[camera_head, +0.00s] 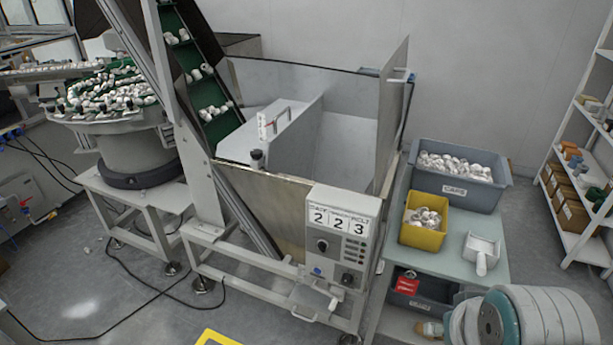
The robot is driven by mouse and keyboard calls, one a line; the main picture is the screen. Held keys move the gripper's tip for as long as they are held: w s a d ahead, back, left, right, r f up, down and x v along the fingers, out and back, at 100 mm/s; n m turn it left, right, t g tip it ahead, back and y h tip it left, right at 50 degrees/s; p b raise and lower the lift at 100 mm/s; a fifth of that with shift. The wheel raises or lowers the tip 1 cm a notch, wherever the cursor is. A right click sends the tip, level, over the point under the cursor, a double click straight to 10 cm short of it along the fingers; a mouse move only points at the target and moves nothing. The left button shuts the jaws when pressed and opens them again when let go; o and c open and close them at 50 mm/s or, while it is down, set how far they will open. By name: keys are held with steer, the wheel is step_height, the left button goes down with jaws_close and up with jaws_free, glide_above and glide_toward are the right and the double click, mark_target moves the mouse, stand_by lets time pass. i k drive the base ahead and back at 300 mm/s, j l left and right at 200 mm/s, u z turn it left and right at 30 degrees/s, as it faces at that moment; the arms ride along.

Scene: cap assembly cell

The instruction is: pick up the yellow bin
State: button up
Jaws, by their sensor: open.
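The yellow bin (420,239) stands upright on the pale green top of a bench (455,262), right of the machine's control box. It holds several white caps, heaped up to about its rim. It sits in front of a larger grey bin and left of a white scoop. My gripper is not in view; only a rounded grey and white link of my arm shows at the lower right, in front of the bench's near end.
A grey bin (455,192) of white caps stands behind. A white scoop (481,252) lies right of the yellow bin. The control box (340,240) and hopper (345,135) stand left. Shelves (575,215) stand far right. A dark bin (425,290) sits below the bench top.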

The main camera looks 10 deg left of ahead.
mark_target(424, 221)
steer(key=i+z, duration=0.25)
steer(key=i, duration=0.15)
steer(key=i+j+z, duration=0.25)
steer(key=i, duration=0.2)
